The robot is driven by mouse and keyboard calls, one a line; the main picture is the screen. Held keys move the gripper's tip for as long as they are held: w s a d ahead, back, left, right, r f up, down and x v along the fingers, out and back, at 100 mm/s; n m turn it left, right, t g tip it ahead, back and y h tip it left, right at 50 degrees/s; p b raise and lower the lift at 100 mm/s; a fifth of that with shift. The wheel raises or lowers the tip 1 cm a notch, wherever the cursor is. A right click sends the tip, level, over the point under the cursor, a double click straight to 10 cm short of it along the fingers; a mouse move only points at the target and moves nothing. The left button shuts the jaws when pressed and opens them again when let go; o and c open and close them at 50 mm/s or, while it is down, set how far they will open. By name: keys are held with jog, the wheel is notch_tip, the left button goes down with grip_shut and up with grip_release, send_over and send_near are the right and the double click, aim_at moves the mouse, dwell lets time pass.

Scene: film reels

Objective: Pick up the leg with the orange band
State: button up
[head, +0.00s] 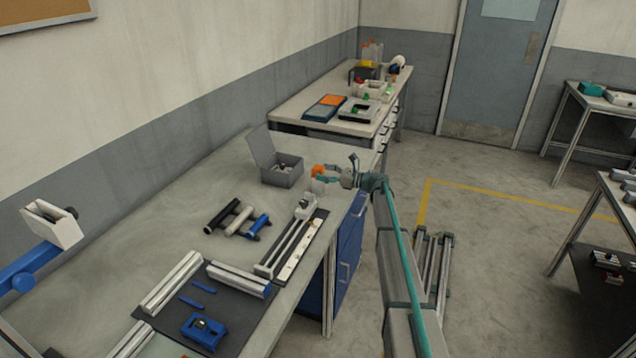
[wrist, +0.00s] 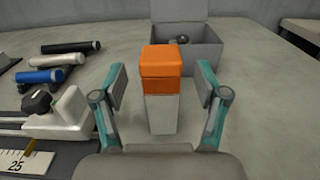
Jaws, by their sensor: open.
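The leg with the orange band (wrist: 161,113) stands upright on the grey table. It is a pale grey block with an orange top part, and in the head view its orange top (head: 318,170) shows near the table's right edge. My gripper (wrist: 161,88) is open, with one teal finger on each side of the leg and gaps between pads and leg. In the head view my gripper (head: 326,174) is at the leg, coming from the right. The leg's far side is hidden.
A grey open-lidded box (wrist: 205,47) stands just behind the leg. A rail device with a white block (wrist: 62,114) and a ruler lies at left. Black, white and blue rollers (head: 238,218) lie further left. Bare tabletop lies right of the leg.

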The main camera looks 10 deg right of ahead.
jog(key=shift+p+x, duration=0.45)
jog(key=shift+x, duration=1.05)
jog(key=shift+r, duration=0.1)
grip_shut()
